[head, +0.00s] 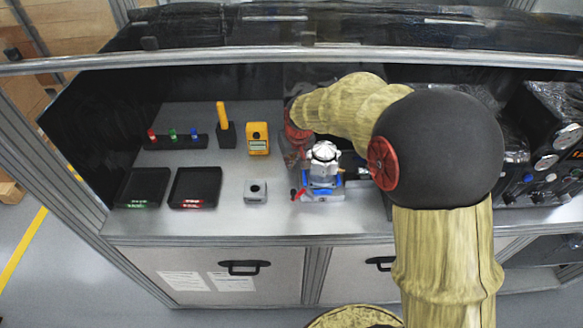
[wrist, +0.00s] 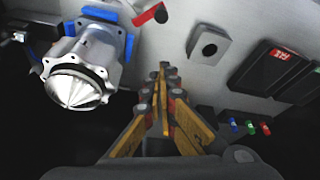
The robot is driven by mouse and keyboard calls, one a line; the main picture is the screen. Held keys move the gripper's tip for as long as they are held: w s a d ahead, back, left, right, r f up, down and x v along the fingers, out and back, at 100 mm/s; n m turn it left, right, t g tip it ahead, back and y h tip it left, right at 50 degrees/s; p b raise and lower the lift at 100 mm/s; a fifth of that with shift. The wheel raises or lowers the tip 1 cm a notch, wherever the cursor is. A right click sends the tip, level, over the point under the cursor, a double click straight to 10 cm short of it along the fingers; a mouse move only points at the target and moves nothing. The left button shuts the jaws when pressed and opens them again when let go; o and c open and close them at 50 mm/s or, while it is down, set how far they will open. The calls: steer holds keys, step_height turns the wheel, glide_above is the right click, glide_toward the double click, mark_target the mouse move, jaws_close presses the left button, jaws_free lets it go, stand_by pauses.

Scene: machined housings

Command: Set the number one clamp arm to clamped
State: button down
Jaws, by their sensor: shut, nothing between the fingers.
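The machined housing (head: 323,165) is a silvery part seated in a blue fixture (head: 322,193) on the bench. In the wrist view the housing (wrist: 80,75) is at the upper left, with its ribbed conical end toward the camera. A clamp arm with a red tip (head: 299,194) sticks out at the fixture's left side; it also shows in the wrist view (wrist: 151,14) at the top edge. I cannot read any clamp number. My gripper (wrist: 163,72) is shut and empty, apart from the housing and the clamp arm. In the head view my arm mostly hides it.
A grey block with a hole (head: 255,191) stands left of the fixture. Two black trays (head: 195,188) lie farther left. A yellow meter (head: 258,139), a yellow-handled tool (head: 222,117) and a rack of coloured pieces (head: 174,141) stand behind. Instruments (head: 545,150) fill the right side.

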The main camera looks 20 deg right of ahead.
step_height(320, 180, down, 8)
steer(key=s+p, duration=0.1)
stand_by(0.5)
stand_by(0.4)
